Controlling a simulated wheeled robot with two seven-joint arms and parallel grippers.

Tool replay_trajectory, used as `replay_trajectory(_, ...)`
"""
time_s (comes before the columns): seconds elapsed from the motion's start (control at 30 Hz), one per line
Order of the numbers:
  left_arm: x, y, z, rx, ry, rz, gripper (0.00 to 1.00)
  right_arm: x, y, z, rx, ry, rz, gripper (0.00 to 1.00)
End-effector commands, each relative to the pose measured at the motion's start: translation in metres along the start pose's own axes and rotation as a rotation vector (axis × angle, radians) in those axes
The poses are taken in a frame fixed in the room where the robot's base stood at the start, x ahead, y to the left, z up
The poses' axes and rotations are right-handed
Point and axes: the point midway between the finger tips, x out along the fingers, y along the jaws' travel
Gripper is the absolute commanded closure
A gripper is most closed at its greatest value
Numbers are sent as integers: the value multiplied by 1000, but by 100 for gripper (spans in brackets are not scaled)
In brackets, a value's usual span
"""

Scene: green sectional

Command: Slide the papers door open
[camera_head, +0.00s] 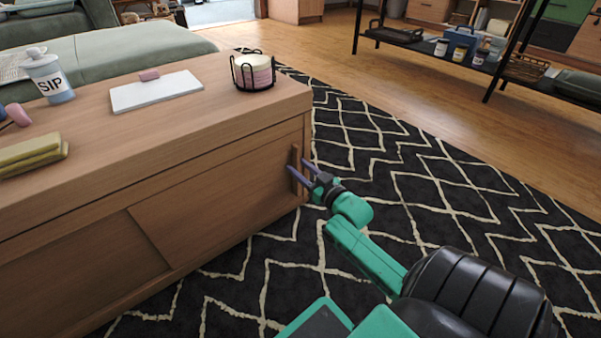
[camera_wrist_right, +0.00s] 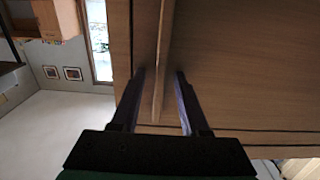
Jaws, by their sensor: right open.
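The wooden cabinet (camera_head: 200,113) stands at the left in the head view, with sliding door panels on its front. The right-hand door panel (camera_head: 215,205) overlaps the darker left panel (camera_head: 85,275). A vertical wooden handle (camera_head: 295,168) stands out near the right edge of the right-hand panel. My right gripper (camera_head: 298,171) is open at this handle, with its fingers to either side of it. In the right wrist view the handle (camera_wrist_right: 160,75) runs between the two fingers (camera_wrist_right: 160,92), with a gap visible on both sides. My left gripper is not in view.
On the cabinet top are a cup marked SIP (camera_head: 48,77), a white notebook (camera_head: 155,91), a candle in a wire holder (camera_head: 253,72) and yellow sponge-like blocks (camera_head: 33,155). A black patterned rug (camera_head: 390,165) covers the open floor. A low black shelf (camera_head: 480,62) stands at the back right.

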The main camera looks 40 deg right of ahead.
Motion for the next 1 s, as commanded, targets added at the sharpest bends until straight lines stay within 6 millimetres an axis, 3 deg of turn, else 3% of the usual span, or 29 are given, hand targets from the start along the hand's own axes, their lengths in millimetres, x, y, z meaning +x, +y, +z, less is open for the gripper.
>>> replay_trajectory(0.13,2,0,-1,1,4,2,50,0,0,-1,0,0,0,59)
replay_trajectory(0.23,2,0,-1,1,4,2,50,0,0,-1,0,0,0,97)
replay_trajectory(0.27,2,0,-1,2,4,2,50,0,0,-1,0,0,0,100)
replay_trajectory(1.0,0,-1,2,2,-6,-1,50,-1,0,0,0,1,0,100)
